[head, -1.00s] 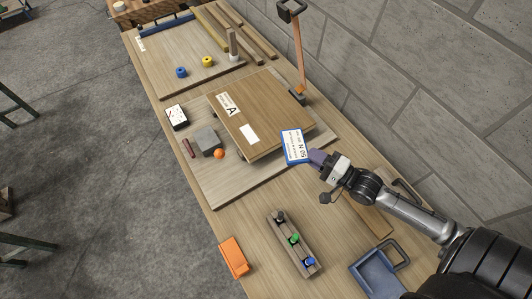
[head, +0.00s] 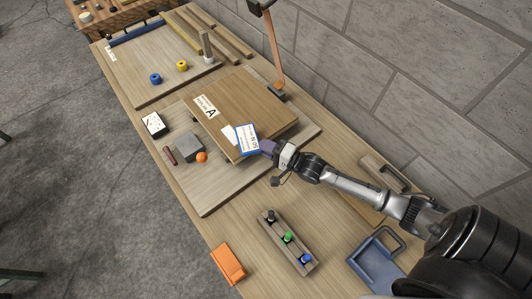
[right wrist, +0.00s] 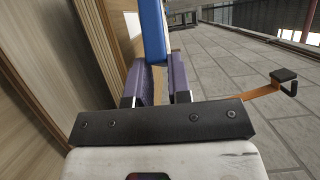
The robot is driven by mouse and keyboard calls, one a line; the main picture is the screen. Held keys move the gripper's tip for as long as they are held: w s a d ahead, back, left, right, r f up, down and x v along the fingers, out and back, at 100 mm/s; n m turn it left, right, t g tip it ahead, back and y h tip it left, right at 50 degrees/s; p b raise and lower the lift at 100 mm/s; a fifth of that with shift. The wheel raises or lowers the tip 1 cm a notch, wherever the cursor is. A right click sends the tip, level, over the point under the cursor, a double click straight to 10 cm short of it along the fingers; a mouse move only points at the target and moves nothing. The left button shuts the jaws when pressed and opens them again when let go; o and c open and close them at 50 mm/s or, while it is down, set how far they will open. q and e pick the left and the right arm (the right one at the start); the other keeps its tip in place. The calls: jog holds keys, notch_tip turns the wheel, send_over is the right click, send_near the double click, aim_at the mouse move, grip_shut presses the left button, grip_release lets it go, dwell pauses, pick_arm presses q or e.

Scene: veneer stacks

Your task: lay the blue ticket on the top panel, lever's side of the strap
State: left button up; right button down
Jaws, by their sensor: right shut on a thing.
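The blue ticket (head: 249,138), a blue-bordered card with a white printed face, is in my right gripper (head: 266,147). In the head view it is over the right front part of the top panel (head: 240,98); I cannot tell if it touches. In the right wrist view the ticket (right wrist: 153,30) stands edge-on between the purple fingers (right wrist: 162,75). The panel is brown, with a white "A" label (head: 207,106) and a plain white patch (head: 229,132) partly hidden by the ticket. An orange lever (head: 275,55) with a black grip rises behind the panel. I cannot make out the strap clearly. My left gripper is out of view.
A grey block (head: 188,147), an orange ball (head: 201,157) and a dotted card (head: 154,124) are left of the panel. In front are a wooden rack with coloured knobs (head: 287,240), an orange box (head: 227,264) and a blue tray (head: 374,262). A block wall stands behind.

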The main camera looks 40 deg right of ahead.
jog(key=shift+f, duration=1.75)
jog(key=shift+b, duration=0.3)
jog(key=shift+f, duration=0.2)
jog(key=c, duration=1.1)
grip_release()
jog(key=shift+o, duration=0.2)
jog(key=shift+r, duration=0.1)
jog(key=shift+r, duration=0.2)
jog(key=shift+s+f, duration=0.15)
jog(key=shift+s, duration=0.25)
jog(key=v, duration=1.1)
jog(key=shift+s+d+p, duration=0.15)
jog(key=shift+p, duration=0.2)
